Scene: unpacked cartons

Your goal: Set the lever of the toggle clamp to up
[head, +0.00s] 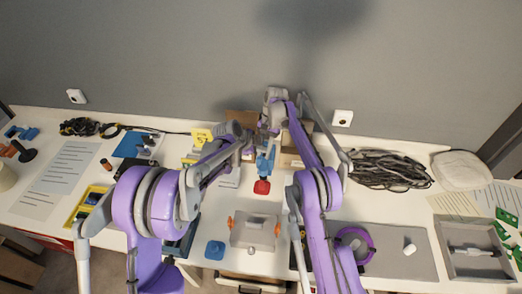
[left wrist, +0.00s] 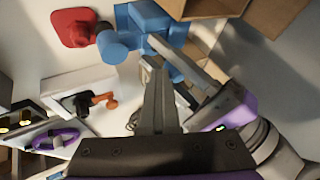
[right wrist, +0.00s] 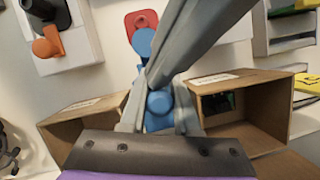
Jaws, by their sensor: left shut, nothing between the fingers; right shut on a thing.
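The toggle clamp (head: 265,164) is blue with a red end piece (head: 262,187) pointing to the front of the table. In the left wrist view its blue parts (left wrist: 115,48) lie just beyond my left gripper (left wrist: 154,68), which is shut and empty. In the right wrist view my right gripper (right wrist: 158,92) is shut on a rounded blue part of the toggle clamp (right wrist: 160,104).
Open cardboard cartons (right wrist: 240,98) stand close on both sides of the clamp. A pale box with orange knobs (head: 252,232) lies in front. A purple ring (head: 355,232) and coiled black cable (head: 388,168) lie at the right. The left side holds papers and small devices.

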